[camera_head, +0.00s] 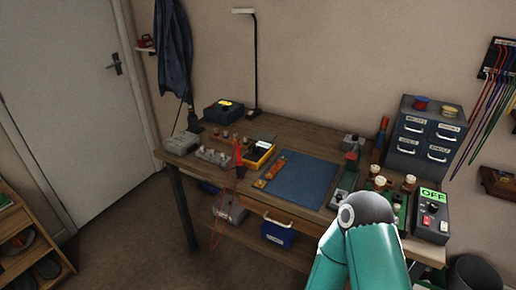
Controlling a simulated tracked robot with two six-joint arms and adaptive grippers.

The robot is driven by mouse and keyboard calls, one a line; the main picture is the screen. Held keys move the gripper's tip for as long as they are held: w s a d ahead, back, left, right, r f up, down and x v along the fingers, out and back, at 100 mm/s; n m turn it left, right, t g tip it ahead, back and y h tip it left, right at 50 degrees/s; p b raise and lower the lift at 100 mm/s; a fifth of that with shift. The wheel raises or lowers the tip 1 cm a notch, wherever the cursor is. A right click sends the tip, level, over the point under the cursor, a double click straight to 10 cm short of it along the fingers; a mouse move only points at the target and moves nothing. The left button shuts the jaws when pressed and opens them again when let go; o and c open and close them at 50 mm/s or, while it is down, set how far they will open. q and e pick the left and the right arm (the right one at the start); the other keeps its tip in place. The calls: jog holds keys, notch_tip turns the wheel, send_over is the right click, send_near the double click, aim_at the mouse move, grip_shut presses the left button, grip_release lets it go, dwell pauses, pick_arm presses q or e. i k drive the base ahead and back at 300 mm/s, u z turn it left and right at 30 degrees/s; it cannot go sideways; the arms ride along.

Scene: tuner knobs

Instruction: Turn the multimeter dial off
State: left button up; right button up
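A yellow-edged, dark-faced device (258,154), which looks like the multimeter, lies on the wooden workbench (300,132) left of a blue mat. A red lead (236,172) runs beside it and hangs over the front edge. Its dial is too small for me to read a setting. One of my teal arms rises at the bottom right, with a grey joint at its top, and covers part of the bench's front right. Neither gripper shows, and the arm is well apart from the device.
The blue mat (305,181) holds an orange tool at its left edge. Grey boxes with knobs (212,154) stand at the left. A box with a green "OFF" sign (432,210) and a drawer cabinet (426,135) stand at the right. A tall lamp (254,60) rises behind.

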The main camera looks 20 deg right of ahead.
aim_at(256, 149)
jog(key=z, duration=0.1)
jog(key=i, duration=1)
jog(key=u, duration=0.1)
